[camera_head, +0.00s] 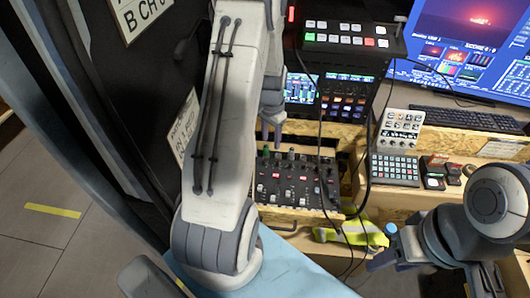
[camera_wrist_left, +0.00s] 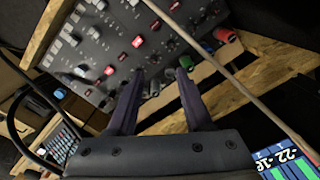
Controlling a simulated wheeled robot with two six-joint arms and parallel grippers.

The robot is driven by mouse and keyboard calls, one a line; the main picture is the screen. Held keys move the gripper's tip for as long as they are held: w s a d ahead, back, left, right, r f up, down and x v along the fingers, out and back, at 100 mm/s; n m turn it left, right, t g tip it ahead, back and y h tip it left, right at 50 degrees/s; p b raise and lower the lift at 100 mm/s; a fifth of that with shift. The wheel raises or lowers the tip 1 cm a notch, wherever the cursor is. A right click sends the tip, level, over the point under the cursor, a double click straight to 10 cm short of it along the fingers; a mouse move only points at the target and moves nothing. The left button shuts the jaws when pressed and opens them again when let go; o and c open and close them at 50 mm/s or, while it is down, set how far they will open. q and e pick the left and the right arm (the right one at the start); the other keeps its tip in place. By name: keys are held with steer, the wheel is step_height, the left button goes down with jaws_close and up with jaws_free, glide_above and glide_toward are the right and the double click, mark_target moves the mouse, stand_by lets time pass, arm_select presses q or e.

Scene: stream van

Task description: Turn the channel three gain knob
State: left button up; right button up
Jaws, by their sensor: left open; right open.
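The audio mixer (camera_head: 297,196) is a dark panel with rows of small knobs, red lit buttons and faders, set in a wooden frame. It also fills the upper left of the left wrist view (camera_wrist_left: 100,50). Its far edge carries a row of knobs, including green ones (camera_wrist_left: 225,35). I cannot tell which knob is the channel three gain. My left gripper (camera_head: 271,138) is open, above the far edge of the mixer. In the left wrist view its fingertips (camera_wrist_left: 162,76) point at the panel's edge, with small grey knobs near them. My right gripper (camera_head: 388,246) is open, low on the right, away from the mixer.
A video switcher (camera_head: 345,40) and lit rack screens (camera_head: 340,95) stand behind the mixer. Black cables (camera_head: 369,140) hang beside and over it. A keypad (camera_head: 395,170), keyboard (camera_head: 465,117) and monitor (camera_head: 460,50) are to the right. A yellow vest (camera_head: 355,233) lies in front.

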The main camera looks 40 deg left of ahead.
mark_target(264, 160)
arm_select(q)
steer(key=f, duration=0.4)
steer(key=a+f+p, duration=0.1)
steer(key=f, duration=0.2)
steer(key=a+f+p, duration=0.1)
steer(key=f, duration=0.3)
steer(key=shift+s+a+f, duration=0.15)
steer(key=shift+s+f, duration=0.2)
steer(key=shift+n, duration=0.3)
jaws_close()
